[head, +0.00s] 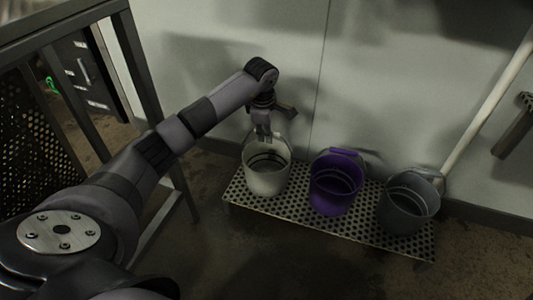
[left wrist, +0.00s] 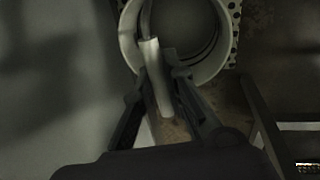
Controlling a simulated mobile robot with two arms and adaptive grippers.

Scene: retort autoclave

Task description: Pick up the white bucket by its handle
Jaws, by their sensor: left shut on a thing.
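The white bucket (head: 266,174) stands upright at the left end of a low perforated bench, its handle raised. My left gripper (head: 264,136) is directly above it, at the top of the handle. In the left wrist view the bucket's rim (left wrist: 208,70) is at the top, and the handle's pale grip (left wrist: 152,68) lies between the two fingers of my left gripper (left wrist: 164,85). The gripper is shut on the handle. The bucket looks empty inside. My right gripper is not in view.
A purple bucket (head: 334,188) and a grey bucket (head: 408,204) stand to the right on the perforated bench (head: 298,210). A pale wall is close behind. A dark metal frame (head: 150,92) stands at left. A slanted pipe (head: 487,110) runs at right.

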